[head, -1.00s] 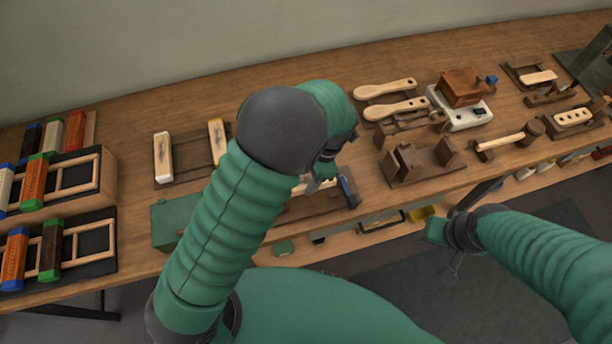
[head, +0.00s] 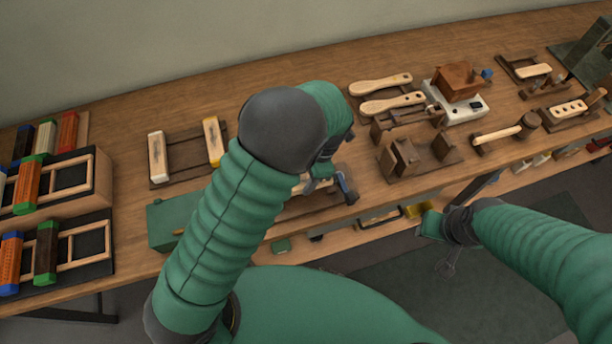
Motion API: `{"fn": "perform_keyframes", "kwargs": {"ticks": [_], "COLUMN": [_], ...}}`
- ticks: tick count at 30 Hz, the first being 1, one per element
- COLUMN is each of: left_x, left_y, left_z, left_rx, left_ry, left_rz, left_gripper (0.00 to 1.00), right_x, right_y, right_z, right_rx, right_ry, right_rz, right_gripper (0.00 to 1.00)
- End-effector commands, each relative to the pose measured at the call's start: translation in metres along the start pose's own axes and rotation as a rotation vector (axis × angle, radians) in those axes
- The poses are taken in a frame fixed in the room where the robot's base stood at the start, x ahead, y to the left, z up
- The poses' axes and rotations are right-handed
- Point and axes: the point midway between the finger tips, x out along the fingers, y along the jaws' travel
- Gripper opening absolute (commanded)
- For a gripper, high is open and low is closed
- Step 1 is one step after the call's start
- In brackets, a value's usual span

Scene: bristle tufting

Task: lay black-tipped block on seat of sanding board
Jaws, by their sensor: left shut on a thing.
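My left gripper (head: 322,172) is shut, low over the front middle of the bench, partly hidden by my own forearm. A pale wooden piece (head: 301,187) shows just under it, seemingly the block in its jaws; no black tip is visible. Below lies a brown wooden board (head: 305,208) with a blue part (head: 347,187) at its right end. This may be the sanding board; its seat is largely hidden, and I cannot tell whether the block touches it. My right gripper (head: 447,262) hangs in front of the bench edge, its opening unclear.
A green box (head: 168,225) stands left of my forearm. A board with two pale blocks (head: 158,158) lies behind it. Racks with coloured blocks (head: 45,252) fill the far left. Wooden brushes (head: 392,103), dark blocks (head: 404,157) and a mallet (head: 505,135) lie to the right.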

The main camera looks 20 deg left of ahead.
Motion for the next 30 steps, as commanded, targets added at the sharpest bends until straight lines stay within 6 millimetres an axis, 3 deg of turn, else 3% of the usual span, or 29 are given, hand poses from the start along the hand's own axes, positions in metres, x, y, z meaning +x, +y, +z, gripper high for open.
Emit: {"fn": "perform_keyframes", "kwargs": {"ticks": [15, 30], "left_x": [0.022, 0.022], "left_y": [0.0, 0.0], "left_z": [0.006, 0.006], "left_rx": [0.001, 0.0], "left_ry": [0.0, 0.0], "left_rz": [0.001, 0.001], "left_gripper": [0.0, 0.0], "right_x": [0.011, 0.011], "right_y": [0.0, 0.0], "right_z": [0.003, 0.003], "right_rx": [0.0, 0.0], "right_ry": [0.0, 0.0], "right_rz": [0.0, 0.0], "right_gripper": [0.36, 0.36]}}
